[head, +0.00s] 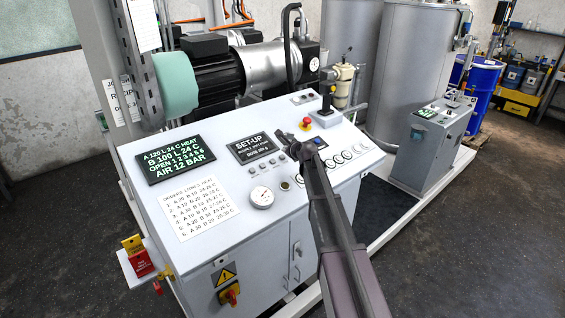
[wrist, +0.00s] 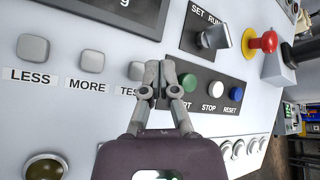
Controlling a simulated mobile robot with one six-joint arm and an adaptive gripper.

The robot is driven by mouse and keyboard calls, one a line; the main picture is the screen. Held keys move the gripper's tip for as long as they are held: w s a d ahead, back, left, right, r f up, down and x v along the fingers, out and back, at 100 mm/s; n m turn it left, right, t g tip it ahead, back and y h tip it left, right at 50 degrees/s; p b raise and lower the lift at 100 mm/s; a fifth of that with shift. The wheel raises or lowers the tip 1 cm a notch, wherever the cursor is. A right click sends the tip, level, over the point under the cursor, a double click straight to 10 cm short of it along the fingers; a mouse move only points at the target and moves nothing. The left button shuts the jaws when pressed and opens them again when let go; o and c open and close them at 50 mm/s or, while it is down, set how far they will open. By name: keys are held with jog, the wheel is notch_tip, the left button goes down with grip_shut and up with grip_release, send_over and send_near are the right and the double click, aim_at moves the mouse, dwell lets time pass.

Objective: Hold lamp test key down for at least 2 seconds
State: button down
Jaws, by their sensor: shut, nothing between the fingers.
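In the wrist view a grey square key (wrist: 137,70) sits in a row at the upper middle. Its label below reads "TES", with the rest hidden behind my finger. My gripper (wrist: 157,72) is shut and empty, its fingertips just right of this key and overlapping its right edge in the picture. Whether they touch the key or panel cannot be told. In the head view my gripper (head: 291,143) reaches over the sloping console (head: 225,185), near the set-up screen (head: 252,146), and hides part of the panel.
Left of the key are the MORE key (wrist: 91,61) and the LESS key (wrist: 33,48). To the right are the green button (wrist: 188,82), STOP button (wrist: 215,88), blue RESET button (wrist: 238,94), set/run switch (wrist: 220,37) and red emergency stop (wrist: 268,42).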

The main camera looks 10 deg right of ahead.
aim_at(281, 154)
jog(key=shift+w+a+f+b, duration=0.1)
jog(key=shift+f+b, duration=0.1)
jog(key=shift+f, duration=0.15)
jog(key=shift+w+a+f+b, duration=0.1)
jog(key=shift+f+b, duration=0.1)
jog(key=shift+f, duration=0.15)
jog(key=shift+f, duration=0.25)
dwell(1.0)
jog(key=shift+w+f+b, duration=0.15)
jog(key=shift+b, duration=0.3)
jog(key=shift+w+a+f+b, duration=0.1)
jog(key=shift+f+b, duration=0.3)
jog(key=shift+f, duration=0.05)
dwell(0.8)
jog(key=shift+r, duration=0.25)
dwell(2.2)
jog(key=shift+s+r+p, duration=0.25)
jog(key=shift+r+p, duration=0.35)
jog(key=shift+p, duration=0.25)
jog(key=shift+s+d+r+p, duration=0.2)
jog(key=shift+s+r+p, duration=0.05)
jog(key=shift+r+p, duration=0.55)
jog(key=shift+s+d+r+p, duration=0.15)
jog(key=shift+s+r+p, duration=0.05)
jog(key=shift+r+p, duration=0.6)
jog(key=shift+s+d+r+p, duration=0.2)
jog(key=shift+s+r+p, duration=0.05)
jog(key=shift+r+p, duration=0.55)
